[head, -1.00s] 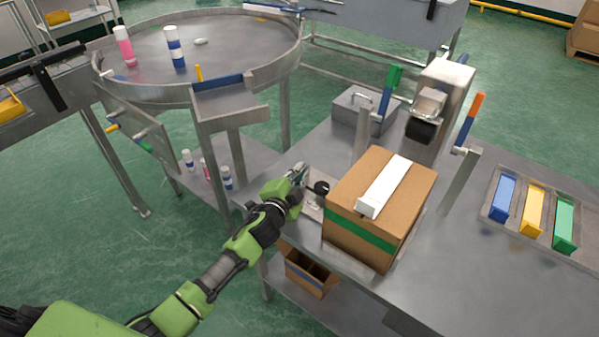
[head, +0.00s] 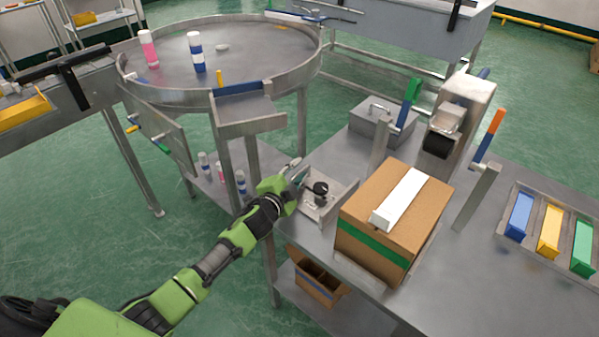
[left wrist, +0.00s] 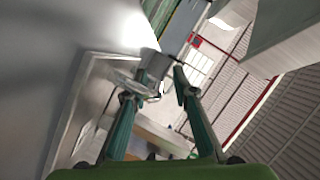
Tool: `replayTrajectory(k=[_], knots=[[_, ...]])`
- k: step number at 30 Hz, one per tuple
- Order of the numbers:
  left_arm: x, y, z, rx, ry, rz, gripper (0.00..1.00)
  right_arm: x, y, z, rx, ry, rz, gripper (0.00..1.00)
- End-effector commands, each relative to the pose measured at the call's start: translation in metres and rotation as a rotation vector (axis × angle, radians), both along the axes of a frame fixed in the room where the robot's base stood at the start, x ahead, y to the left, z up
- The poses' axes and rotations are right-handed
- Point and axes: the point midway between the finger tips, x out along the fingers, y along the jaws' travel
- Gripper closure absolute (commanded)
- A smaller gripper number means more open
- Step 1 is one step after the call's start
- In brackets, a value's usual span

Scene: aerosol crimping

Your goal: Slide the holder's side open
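The holder (head: 322,208) is a small grey metal tray on the table, left of the cardboard box, with a black round part (head: 320,188) in it. My left gripper (head: 298,172) is at the holder's left, far edge. In the left wrist view my left gripper (left wrist: 154,84) has its two fingers a little apart, with a grey metal piece (left wrist: 154,64) between the tips. The contact itself is small and partly hidden. My right gripper is not in view.
A cardboard box (head: 378,248) with a green band and a white strip on top stands close to the holder's right. Behind are a lidded metal box (head: 374,122) and a press-like machine (head: 465,100). A round metal table (head: 260,50) stands at the back left.

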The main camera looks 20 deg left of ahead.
Motion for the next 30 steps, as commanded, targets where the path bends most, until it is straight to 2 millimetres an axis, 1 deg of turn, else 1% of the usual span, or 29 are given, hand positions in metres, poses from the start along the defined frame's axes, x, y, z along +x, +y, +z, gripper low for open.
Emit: replayTrajectory(k=[6,8,11,14,21,24,27,30], knots=[[-0.002,-0.001,-0.001,-0.002,0.001,-0.001,0.74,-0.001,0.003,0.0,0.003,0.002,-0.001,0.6],[-0.005,-0.001,-0.001,-0.002,0.001,-0.001,0.74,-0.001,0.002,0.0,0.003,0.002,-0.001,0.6],[-0.015,-0.001,0.001,-0.002,0.002,-0.002,0.74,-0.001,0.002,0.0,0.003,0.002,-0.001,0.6],[-0.031,0.0,0.005,-0.003,0.002,-0.003,0.74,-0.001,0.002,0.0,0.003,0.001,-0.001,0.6],[-0.077,0.003,0.014,-0.002,0.003,0.0,0.74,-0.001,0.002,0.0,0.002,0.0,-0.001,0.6],[-0.094,0.004,0.019,-0.001,0.003,-0.001,0.74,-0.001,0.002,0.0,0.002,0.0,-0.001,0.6],[-0.106,0.006,0.021,-0.002,0.004,0.001,0.74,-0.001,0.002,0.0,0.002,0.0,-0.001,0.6],[-0.113,0.006,0.023,-0.002,0.003,0.001,0.74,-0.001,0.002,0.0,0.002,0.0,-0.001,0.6]])
